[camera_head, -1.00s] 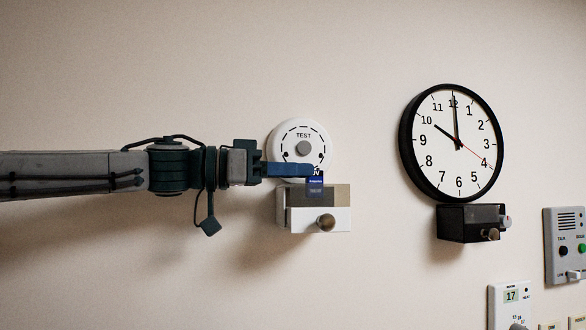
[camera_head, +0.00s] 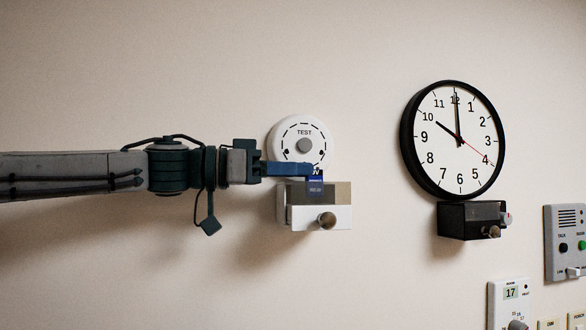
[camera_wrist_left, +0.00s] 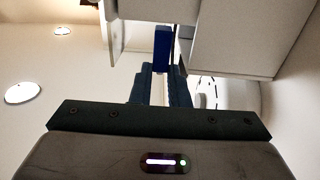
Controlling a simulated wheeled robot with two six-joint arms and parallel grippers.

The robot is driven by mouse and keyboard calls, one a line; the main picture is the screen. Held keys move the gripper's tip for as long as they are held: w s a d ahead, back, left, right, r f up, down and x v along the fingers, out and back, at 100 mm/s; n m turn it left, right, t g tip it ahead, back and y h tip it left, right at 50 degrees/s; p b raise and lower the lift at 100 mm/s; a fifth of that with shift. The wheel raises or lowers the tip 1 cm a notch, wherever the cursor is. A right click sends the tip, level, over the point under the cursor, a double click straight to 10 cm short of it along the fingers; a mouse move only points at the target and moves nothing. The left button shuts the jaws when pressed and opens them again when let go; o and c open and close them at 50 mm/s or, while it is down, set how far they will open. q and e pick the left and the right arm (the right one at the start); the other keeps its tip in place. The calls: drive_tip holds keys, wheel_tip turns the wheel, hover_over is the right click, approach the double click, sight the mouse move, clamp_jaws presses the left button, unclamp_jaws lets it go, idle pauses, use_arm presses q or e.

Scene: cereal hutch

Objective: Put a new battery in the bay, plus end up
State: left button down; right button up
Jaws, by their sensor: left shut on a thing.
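My left gripper (camera_head: 312,170) reaches in from the left and is shut on a small blue battery (camera_head: 315,187), which hangs upright below the fingertips. The battery overlaps the upper part of a white and beige box with a brass knob (camera_head: 295,217), under a round white alarm with a TEST button (camera_head: 286,136). I cannot tell whether the battery is inside the box's opening. In the left wrist view the battery (camera_wrist_left: 162,48) shows beyond the fingers, between pale box walls (camera_wrist_left: 250,35). Its plus mark is not readable. My right gripper is not in view.
A wall clock (camera_head: 450,165) hangs to the right, with a dark box with knobs (camera_head: 460,222) below it. A thermostat (camera_head: 510,295) and an intercom panel (camera_head: 563,225) are at the lower right. The wall between alarm and clock is bare.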

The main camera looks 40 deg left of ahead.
use_arm(q)
drive_tip(key=shift+d+f, duration=0.15)
drive_tip(key=shift+f, duration=0.3)
idle(0.5)
drive_tip(key=shift+f, duration=0.15)
